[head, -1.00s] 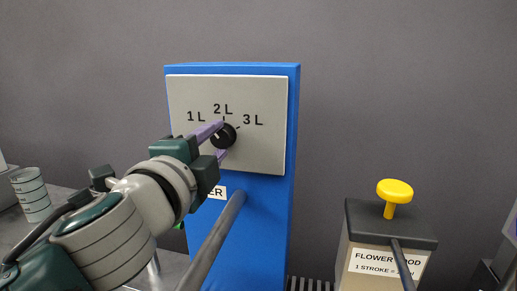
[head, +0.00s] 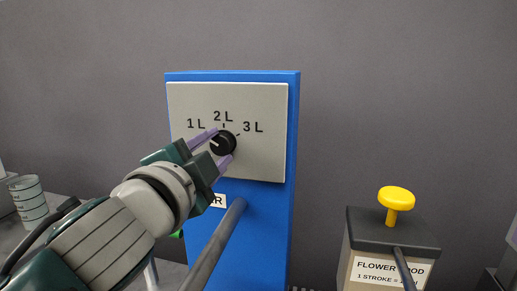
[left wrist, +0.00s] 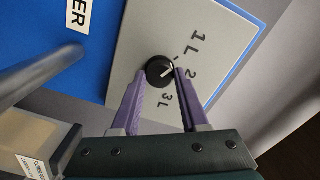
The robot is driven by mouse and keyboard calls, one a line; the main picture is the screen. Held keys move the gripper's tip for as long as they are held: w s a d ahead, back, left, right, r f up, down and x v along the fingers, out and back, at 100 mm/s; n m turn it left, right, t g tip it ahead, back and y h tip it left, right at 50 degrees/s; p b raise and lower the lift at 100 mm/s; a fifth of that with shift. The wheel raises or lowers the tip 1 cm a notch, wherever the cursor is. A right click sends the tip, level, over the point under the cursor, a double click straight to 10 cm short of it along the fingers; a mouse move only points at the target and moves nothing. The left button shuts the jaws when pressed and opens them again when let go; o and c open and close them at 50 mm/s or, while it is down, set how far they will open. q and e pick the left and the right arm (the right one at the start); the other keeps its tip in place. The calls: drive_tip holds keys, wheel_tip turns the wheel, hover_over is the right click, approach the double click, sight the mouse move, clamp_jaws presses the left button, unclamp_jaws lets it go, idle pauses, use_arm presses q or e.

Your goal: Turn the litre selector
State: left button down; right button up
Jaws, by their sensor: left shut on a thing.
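The litre selector is a round black knob (head: 223,143) on a pale panel (head: 265,160) marked 1 L, 2 L and 3 L, on the front of a blue dispenser (head: 265,230). My left gripper (head: 225,143) comes from the lower left and is shut on the knob, with one purple finger above left and one below right. My right gripper is out of view.
A grey rod (head: 212,245) sticks out in front of the dispenser below the panel. A flower food box (head: 390,232) with a yellow knob (head: 396,196) stands to the right.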

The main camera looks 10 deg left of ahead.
use_arm(q)
drive_tip(key=shift+c, duration=2.1)
unclamp_jaws()
drive_tip(key=s, duration=1)
drive_tip(key=shift+a, duration=0.2)
